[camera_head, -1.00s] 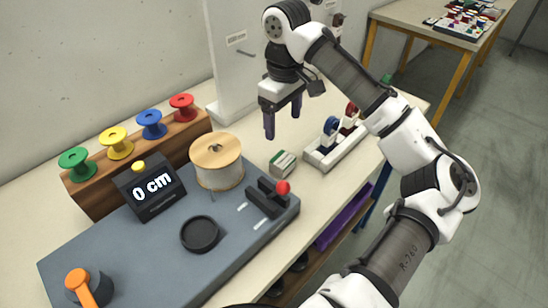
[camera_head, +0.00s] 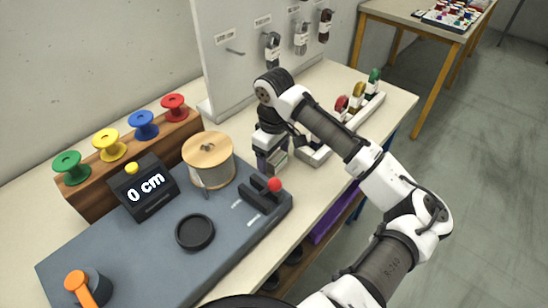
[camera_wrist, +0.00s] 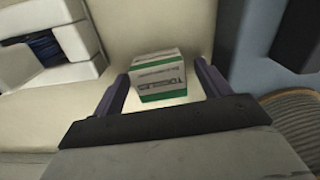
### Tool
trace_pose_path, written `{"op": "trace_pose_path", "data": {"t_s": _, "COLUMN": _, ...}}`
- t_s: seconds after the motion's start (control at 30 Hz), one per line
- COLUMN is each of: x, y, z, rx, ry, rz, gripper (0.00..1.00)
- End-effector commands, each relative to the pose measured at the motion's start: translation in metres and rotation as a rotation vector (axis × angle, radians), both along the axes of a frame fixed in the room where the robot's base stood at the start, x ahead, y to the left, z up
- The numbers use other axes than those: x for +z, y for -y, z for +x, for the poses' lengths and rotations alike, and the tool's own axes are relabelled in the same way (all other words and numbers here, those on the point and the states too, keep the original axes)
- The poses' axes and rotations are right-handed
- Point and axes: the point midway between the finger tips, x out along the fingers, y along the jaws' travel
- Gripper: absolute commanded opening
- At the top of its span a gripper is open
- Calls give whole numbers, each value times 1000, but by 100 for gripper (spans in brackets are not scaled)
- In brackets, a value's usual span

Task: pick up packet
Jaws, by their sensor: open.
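The packet (camera_wrist: 158,74) is a small white box with green edges and dark print. It stands on the table between the two fingers of my gripper (camera_wrist: 168,84) in the wrist view. The fingers are open, with a gap visible on each side of the packet. In the head view the packet (camera_head: 276,160) shows just right of my lowered gripper (camera_head: 268,163), which partly hides it.
A grey console (camera_head: 150,245) with a wooden-topped spool (camera_head: 210,175) and a red-knobbed lever (camera_head: 268,190) lies close on the left. A white rack (camera_head: 318,155) with coloured spools stands close on the right. A white pegboard (camera_head: 222,75) rises behind.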

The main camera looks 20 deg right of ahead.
Motion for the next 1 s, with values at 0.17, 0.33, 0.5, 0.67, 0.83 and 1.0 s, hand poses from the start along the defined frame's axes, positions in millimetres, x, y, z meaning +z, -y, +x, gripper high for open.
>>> {"op": "trace_pose_path", "data": {"t_s": 0.17, "x": -3, "y": 0, "z": 0, "rx": 0, "ry": 1, "rz": -1, "gripper": 76}}
{"op": "trace_pose_path", "data": {"t_s": 0.33, "x": -3, "y": 0, "z": 0, "rx": 0, "ry": 0, "rz": 0, "gripper": 65}}
{"op": "trace_pose_path", "data": {"t_s": 0.5, "x": -2, "y": 0, "z": 0, "rx": 0, "ry": 0, "rz": 0, "gripper": 42}}
{"op": "trace_pose_path", "data": {"t_s": 0.67, "x": -2, "y": 0, "z": 0, "rx": 0, "ry": 1, "rz": -1, "gripper": 26}}
{"op": "trace_pose_path", "data": {"t_s": 0.83, "x": -2, "y": 0, "z": 0, "rx": 0, "ry": 1, "rz": -1, "gripper": 26}}
{"op": "trace_pose_path", "data": {"t_s": 1.0, "x": 3, "y": 0, "z": 1, "rx": 0, "ry": 1, "rz": 0, "gripper": 26}}
